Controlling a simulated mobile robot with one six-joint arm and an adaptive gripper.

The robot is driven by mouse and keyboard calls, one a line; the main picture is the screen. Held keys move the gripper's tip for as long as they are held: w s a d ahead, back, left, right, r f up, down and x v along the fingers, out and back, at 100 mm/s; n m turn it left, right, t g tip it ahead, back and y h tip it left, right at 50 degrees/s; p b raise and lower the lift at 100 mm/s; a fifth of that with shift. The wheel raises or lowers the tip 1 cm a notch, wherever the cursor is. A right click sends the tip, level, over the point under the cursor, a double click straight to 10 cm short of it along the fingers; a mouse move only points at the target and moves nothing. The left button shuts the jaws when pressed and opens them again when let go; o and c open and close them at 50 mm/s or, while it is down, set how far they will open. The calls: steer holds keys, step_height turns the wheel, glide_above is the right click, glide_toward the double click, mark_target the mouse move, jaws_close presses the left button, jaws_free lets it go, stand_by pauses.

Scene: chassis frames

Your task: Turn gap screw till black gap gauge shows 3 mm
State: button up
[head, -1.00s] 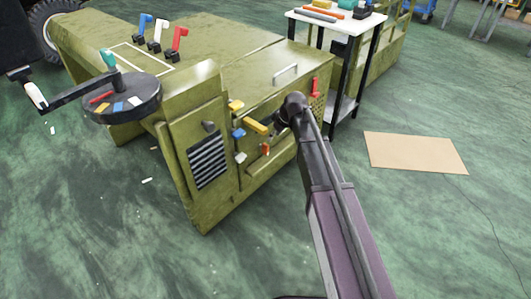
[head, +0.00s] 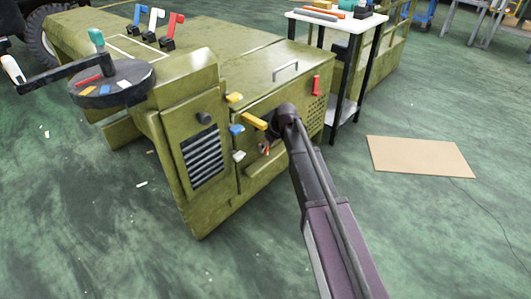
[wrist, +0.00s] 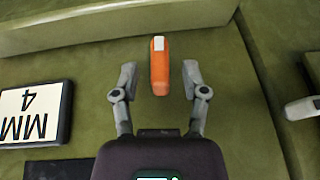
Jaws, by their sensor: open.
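In the wrist view an orange handle (wrist: 160,72) with a white tip stands out from the olive green panel. My gripper (wrist: 155,80) is open, with one finger on each side of the handle and a clear gap on both sides. I cannot tell if this handle is the gap screw. Left of it is a white plate in a black frame (wrist: 36,114), reading "4 MM" upside down; it may be the gap gauge. In the head view my arm hides most of the gripper at the front of the green machine (head: 215,195).
Yellow (head: 254,122), blue (head: 237,130) and red (head: 316,86) handles stick out of the machine near my arm. A pale metal handle (wrist: 302,107) is at the right of the wrist view. A white-topped table (head: 340,22) stands behind. A tan board (head: 420,157) lies on the floor.

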steer(key=shift+w+a+f+b, duration=0.1)
steer(key=shift+a+f+b, duration=0.15)
steer(key=shift+f+b, duration=0.3)
steer(key=shift+f, duration=0.1)
jaws_close()
